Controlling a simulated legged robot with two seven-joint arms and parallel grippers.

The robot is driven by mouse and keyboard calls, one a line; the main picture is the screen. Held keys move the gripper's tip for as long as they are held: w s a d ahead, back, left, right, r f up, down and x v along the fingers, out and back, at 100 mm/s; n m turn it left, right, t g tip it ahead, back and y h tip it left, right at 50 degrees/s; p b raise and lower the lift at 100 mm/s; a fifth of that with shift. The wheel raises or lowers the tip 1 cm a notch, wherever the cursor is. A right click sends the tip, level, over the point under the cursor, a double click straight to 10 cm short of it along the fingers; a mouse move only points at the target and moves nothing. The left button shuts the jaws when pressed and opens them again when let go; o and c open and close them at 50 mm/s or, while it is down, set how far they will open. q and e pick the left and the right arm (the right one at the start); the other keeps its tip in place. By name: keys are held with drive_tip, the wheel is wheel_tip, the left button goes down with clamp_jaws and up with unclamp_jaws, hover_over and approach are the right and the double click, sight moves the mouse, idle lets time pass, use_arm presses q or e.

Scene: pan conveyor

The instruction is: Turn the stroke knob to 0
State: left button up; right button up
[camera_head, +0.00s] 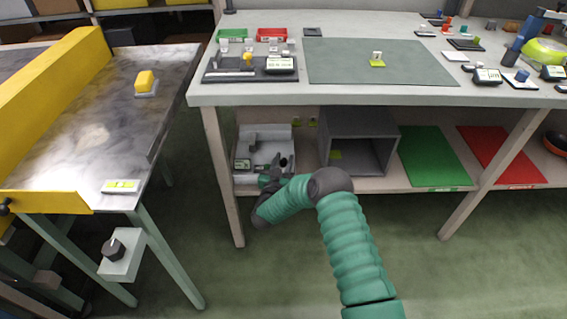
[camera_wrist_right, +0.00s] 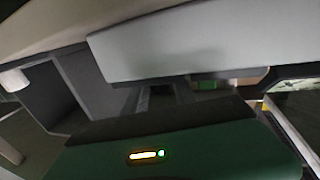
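A dark round knob (camera_head: 113,249) with a light pointer mark sits on a white box (camera_head: 122,262) fixed to the leg of the conveyor table at lower left. Its scale and label are too small to read, and I cannot tell whether it is the stroke knob. My right gripper (camera_head: 272,176) is at the front of a white bin on the lower shelf, well right of the knob. The right wrist view shows my wrist housing below a pale bin wall (camera_wrist_right: 180,45). The fingertips are too dark to tell whether they are open or shut. My left gripper is not in view.
The white bin (camera_head: 243,180) holds several grey parts. A grey open box (camera_head: 362,135), a green mat (camera_head: 432,155) and a red mat (camera_head: 500,152) share the shelf. The conveyor table (camera_head: 95,110) has a yellow guard. Floor between the tables is clear.

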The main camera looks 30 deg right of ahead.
clamp_jaws()
